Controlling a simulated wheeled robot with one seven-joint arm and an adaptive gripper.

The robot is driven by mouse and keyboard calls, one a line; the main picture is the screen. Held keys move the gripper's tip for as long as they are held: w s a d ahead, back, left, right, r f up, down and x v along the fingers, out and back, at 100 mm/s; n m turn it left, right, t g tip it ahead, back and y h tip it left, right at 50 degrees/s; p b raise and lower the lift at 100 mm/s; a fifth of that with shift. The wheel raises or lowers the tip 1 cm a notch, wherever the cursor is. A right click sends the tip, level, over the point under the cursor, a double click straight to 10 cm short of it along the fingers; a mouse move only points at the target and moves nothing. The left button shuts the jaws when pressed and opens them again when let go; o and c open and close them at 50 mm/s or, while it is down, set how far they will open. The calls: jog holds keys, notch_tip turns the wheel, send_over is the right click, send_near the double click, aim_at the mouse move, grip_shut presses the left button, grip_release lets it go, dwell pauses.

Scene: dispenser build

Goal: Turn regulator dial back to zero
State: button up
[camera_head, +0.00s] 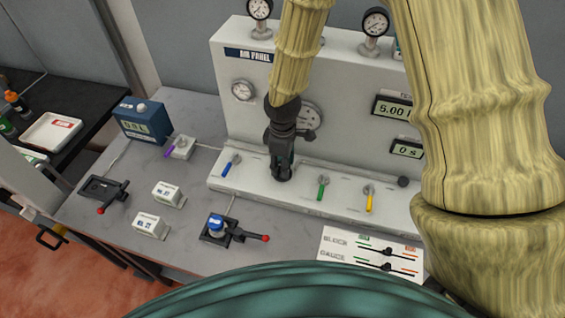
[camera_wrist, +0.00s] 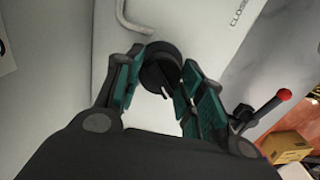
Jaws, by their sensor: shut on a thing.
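The regulator dial, a round dark knob (camera_wrist: 156,74), shows between my gripper's fingers in the wrist view. My gripper (camera_wrist: 162,62) has its teal-padded fingers on either side of the knob and is shut on it. In the head view my gripper (camera_head: 282,172) points down at the ledge of the white air panel (camera_head: 238,112), between the blue and green levers. There the knob is hidden behind the fingers. A gauge (camera_head: 312,117) on the panel is partly covered by my gripper; its reading is not legible.
A blue lever (camera_head: 231,162) stands left of my gripper; a green lever (camera_head: 322,186) and a yellow lever (camera_head: 369,198) stand right. A display (camera_head: 394,110) appears to read 5.00. Small boxes and red-tipped handles sit on the grey table (camera_head: 185,245) in front.

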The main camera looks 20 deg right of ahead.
jog(key=shift+w+r, duration=0.1)
jog(key=shift+w, duration=0.05)
jog(key=o, duration=1)
notch_tip(320, 180, up, 12)
jog(key=shift+f, duration=0.1)
dwell(0.6)
